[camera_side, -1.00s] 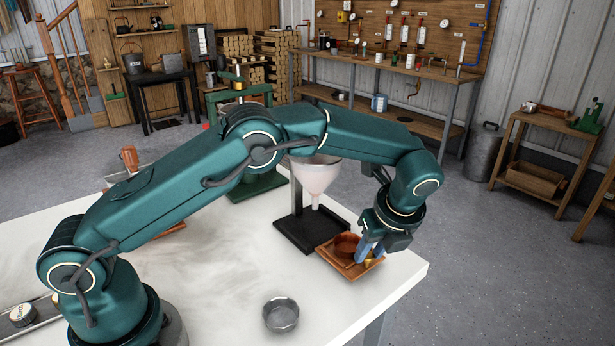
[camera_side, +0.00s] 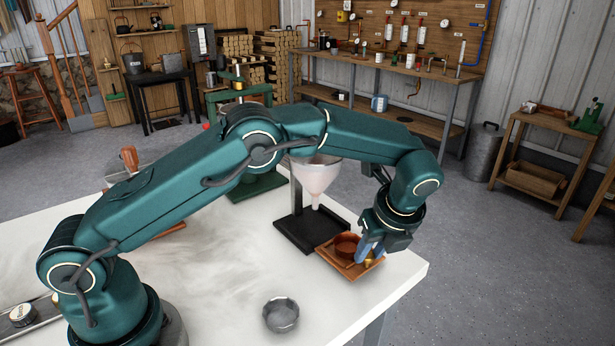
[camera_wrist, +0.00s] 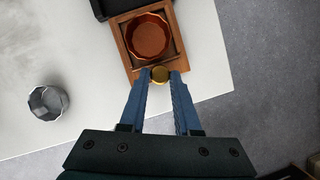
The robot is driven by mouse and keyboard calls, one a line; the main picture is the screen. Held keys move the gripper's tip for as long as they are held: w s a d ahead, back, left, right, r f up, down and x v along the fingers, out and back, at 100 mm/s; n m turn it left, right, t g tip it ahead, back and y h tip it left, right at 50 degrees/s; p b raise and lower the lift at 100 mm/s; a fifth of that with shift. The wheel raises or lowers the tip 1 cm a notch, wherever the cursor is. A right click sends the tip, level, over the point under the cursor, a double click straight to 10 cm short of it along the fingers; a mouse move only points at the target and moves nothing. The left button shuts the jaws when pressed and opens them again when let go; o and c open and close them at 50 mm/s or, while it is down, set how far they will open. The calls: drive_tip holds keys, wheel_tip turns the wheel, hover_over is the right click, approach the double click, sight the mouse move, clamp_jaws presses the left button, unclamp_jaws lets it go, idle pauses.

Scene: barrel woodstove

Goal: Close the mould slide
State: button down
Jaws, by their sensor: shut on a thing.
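The mould slide (camera_side: 340,264) is a brown wooden tray at the table's right end, holding a round copper-brown cup (camera_wrist: 149,38). It sticks out from the black base (camera_side: 297,234) under the pale funnel (camera_side: 316,178). A small brass knob (camera_wrist: 159,75) is at the tray's near edge in the wrist view. My gripper (camera_wrist: 159,73) has its two blue fingers on either side of this knob and is shut on it. In the side view my gripper (camera_side: 369,250) hides part of the tray's right side.
A grey faceted metal bowl (camera_side: 281,315) stands on the white table (camera_side: 215,290), apart from the tray; it also shows in the wrist view (camera_wrist: 47,102). The table's right edge lies close beyond the tray. The tabletop between the bowl and the black base is clear.

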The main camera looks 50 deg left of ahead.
sight(341, 237)
drive_tip(key=a, duration=0.7)
drive_tip(key=shift+r, duration=0.1)
drive_tip(key=c, duration=0.6)
unclamp_jaws()
drive_tip(key=shift+d, duration=0.1)
